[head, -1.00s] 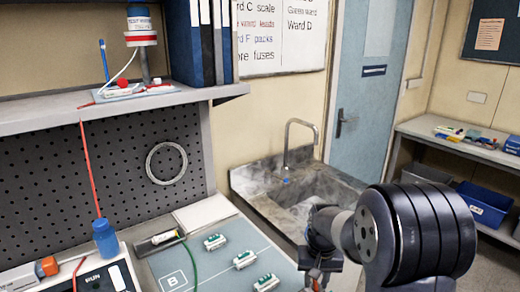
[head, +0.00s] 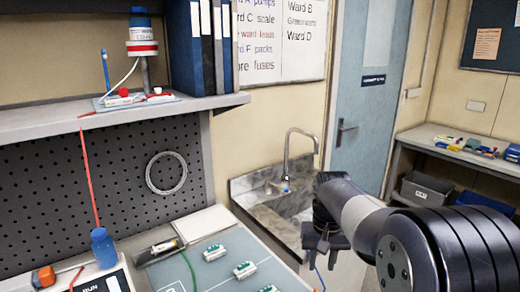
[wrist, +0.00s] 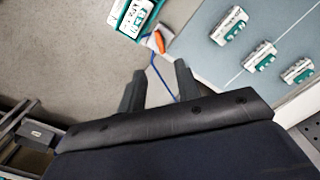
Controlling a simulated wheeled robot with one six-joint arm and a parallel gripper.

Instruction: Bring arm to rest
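My arm reaches in from the lower right of the head view, and my gripper (head: 326,246) hangs down in front of the sink. In the wrist view my gripper (wrist: 160,82) has its two dark fingers apart, with nothing held between them. Several small green and white modules sit on the blue-grey mat, one of them the far module (head: 215,252). The modules also show at the right of the wrist view (wrist: 259,56), clear of the fingers. The bench below my gripper is mostly hidden in the head view.
A stone sink (head: 270,195) with a tap stands behind my gripper. A shelf (head: 110,118) with binders is at the left. In the wrist view, a green-edged unit (wrist: 135,14), an orange-handled item (wrist: 155,42) and a blue cord lie beyond the fingers.

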